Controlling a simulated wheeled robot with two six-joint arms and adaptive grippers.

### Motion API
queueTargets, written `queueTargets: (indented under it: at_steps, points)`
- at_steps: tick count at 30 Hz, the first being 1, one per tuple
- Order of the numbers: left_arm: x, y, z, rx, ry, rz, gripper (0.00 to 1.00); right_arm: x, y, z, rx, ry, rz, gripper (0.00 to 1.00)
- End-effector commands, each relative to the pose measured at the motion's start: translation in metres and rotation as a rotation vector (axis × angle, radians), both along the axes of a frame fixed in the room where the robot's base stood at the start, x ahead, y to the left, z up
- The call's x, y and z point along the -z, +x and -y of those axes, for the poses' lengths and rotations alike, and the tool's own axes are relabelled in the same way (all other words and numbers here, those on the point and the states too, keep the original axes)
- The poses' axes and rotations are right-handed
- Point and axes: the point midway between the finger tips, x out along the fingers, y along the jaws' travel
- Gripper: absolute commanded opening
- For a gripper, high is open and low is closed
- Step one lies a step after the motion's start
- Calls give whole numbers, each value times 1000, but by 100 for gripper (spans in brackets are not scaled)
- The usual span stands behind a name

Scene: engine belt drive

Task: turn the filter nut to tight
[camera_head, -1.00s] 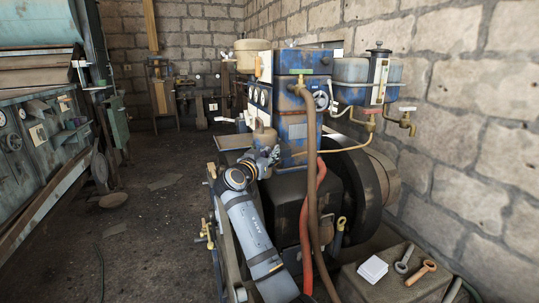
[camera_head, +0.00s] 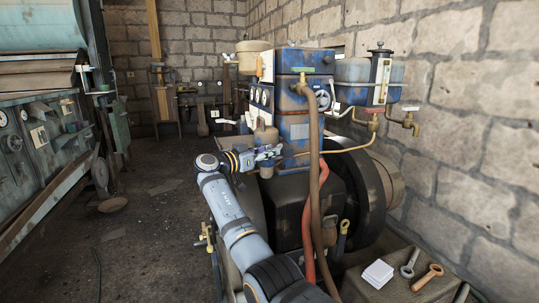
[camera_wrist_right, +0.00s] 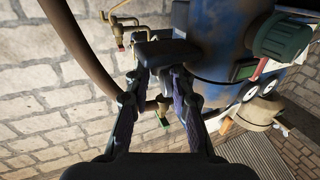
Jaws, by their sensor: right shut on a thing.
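In the head view the gripper hides the nut, and no tight mark can be read. My left gripper is not in view.
A brown hose (camera_head: 315,170) and a red hose (camera_head: 308,225) hang right of my right gripper. A black flywheel (camera_head: 370,190) stands behind them. Open floor is on the left.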

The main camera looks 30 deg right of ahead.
Motion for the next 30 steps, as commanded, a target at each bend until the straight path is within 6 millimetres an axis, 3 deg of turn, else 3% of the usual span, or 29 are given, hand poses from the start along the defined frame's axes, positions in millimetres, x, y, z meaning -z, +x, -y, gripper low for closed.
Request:
queueTargets:
  at_steps: [9, 10, 15, 30]
  points:
    - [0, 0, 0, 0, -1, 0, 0, 2, 0, 0, 7, 0, -3, 0]
    - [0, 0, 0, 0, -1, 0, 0, 2, 0, 0, 7, 0, -3, 24]
    - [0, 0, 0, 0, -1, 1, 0, 1, 0, 0, 6, 0, -2, 45]
    - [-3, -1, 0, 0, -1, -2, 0, 2, -1, 1, -54, 4, -1, 45]
